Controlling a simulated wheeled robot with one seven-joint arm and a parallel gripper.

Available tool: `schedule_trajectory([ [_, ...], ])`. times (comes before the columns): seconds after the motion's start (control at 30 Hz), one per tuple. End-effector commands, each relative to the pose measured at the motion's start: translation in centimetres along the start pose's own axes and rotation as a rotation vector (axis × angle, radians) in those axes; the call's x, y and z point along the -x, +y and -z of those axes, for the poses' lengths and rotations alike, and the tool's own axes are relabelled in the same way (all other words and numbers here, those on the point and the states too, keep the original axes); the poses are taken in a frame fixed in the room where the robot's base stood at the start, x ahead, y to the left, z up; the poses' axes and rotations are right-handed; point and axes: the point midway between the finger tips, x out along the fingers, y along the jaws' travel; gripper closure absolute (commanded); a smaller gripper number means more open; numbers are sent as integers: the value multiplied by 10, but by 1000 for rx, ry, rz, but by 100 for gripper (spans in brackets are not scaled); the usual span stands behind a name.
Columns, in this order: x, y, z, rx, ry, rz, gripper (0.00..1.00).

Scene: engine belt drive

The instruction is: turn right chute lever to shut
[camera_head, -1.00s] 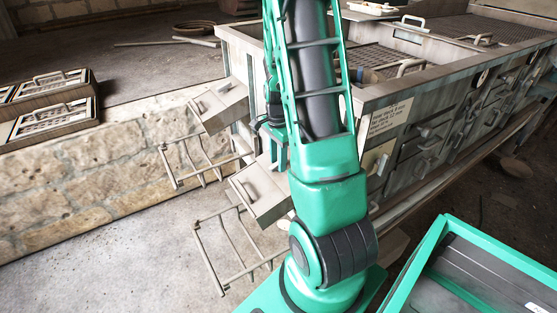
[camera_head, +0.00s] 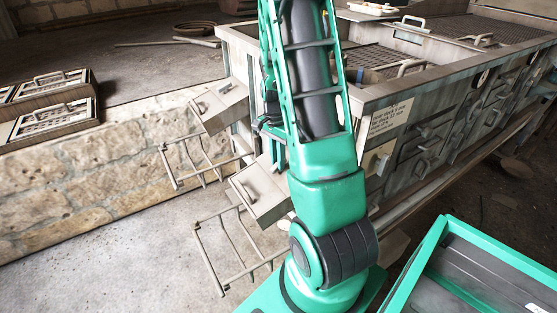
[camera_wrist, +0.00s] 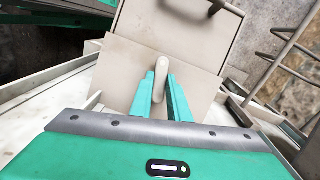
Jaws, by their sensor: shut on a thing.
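In the wrist view, a pale beige lever (camera_wrist: 161,70) stands upright in the picture, in front of a beige chute box (camera_wrist: 150,25). My gripper (camera_wrist: 160,88) has its two green fingers on either side of the lever and is shut on it. The lever's tip shows above the fingertips; its lower part is partly between the fingers. In the head view, two beige chute boxes, an upper one (camera_head: 218,104) and a lower one (camera_head: 260,188), stick out from the bench end. My arm hides the lever there, and the gripper cannot be made out clearly.
Wire racks, an upper one (camera_head: 188,163) and a lower one (camera_head: 222,248), stand out beside the chute boxes. A low stone wall (camera_head: 100,165) runs along the left. The long bench (camera_head: 370,100) extends right behind my arm. Floor at lower left is clear.

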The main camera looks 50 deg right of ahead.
Motion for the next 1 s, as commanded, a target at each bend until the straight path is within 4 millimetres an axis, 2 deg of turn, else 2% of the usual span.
schedule_trajectory([
  [1.0, -2, -4, -4, 921, -4, -270, 100],
])
